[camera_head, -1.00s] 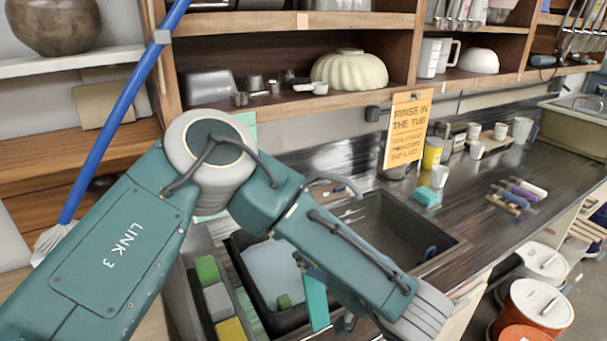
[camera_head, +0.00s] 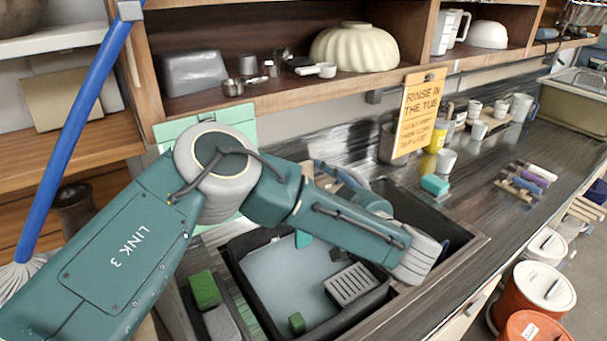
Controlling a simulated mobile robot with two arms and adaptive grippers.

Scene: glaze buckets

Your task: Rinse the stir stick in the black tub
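The black tub (camera_head: 377,298) stands at the bottom centre, holding pale grey-blue liquid. A grey slotted piece (camera_head: 352,284) and a small green block (camera_head: 297,323) show inside its outline. My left arm comes in from the left and its forearm crosses above the tub's far side. My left gripper is not visible; the forearm may hide it. A small teal piece (camera_head: 303,239) shows below the forearm, and I cannot tell what it is. I cannot make out the stir stick. My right gripper is out of view.
A dark sink basin (camera_head: 455,238) lies behind and right of the tub. A teal sponge (camera_head: 435,185), cups (camera_head: 446,161) and coloured-handled tools (camera_head: 527,177) stand on the counter. White-lidded buckets (camera_head: 543,285) stand lower right.

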